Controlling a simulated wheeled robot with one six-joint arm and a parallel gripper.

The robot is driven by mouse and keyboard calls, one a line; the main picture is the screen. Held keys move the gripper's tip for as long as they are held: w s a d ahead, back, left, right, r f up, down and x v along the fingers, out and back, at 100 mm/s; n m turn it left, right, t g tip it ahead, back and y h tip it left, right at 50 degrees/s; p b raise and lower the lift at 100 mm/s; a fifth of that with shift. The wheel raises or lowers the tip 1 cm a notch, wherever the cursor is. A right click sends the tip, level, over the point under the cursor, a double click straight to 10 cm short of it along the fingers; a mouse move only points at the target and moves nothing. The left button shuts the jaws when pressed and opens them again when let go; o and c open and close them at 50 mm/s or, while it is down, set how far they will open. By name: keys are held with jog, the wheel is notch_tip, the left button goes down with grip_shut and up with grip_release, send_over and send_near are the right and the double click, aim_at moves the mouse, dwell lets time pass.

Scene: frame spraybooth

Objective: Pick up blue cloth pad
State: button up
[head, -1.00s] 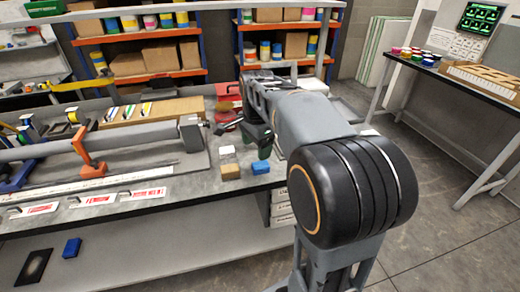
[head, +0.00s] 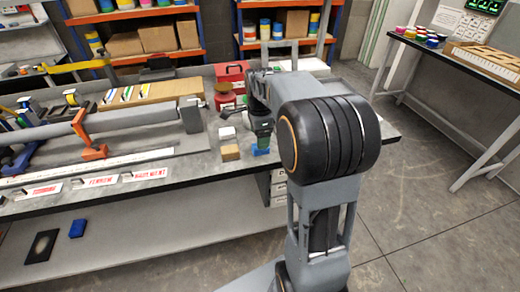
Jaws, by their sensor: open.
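A small blue pad (head: 260,152) lies on the bench top near its front edge, to the right of a tan block (head: 230,153). My gripper (head: 262,142) is open and points down right at this blue pad, covering part of it. I cannot tell whether the fingers touch it or stand around it. A second blue pad (head: 77,228) lies on the lower shelf at the left, beside a dark flat panel, well away from my gripper.
A white block (head: 227,133) stands behind the tan block. A long grey tube with an orange clamp (head: 93,151) fills the bench to the left, with labelled cards in front. A red box (head: 230,73) is behind.

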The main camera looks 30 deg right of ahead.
notch_tip(320, 180, down, 5)
jog(key=shift+s+d+r, duration=0.1)
dwell(0.3)
jog(key=c, duration=1)
jog(key=shift+r, duration=0.1)
jog(key=shift+r, duration=0.6)
jog(key=s+a+r, duration=0.7)
jog(key=a+r, duration=0.4)
jog(key=a, duration=0.1)
jog(key=shift+r, duration=0.3)
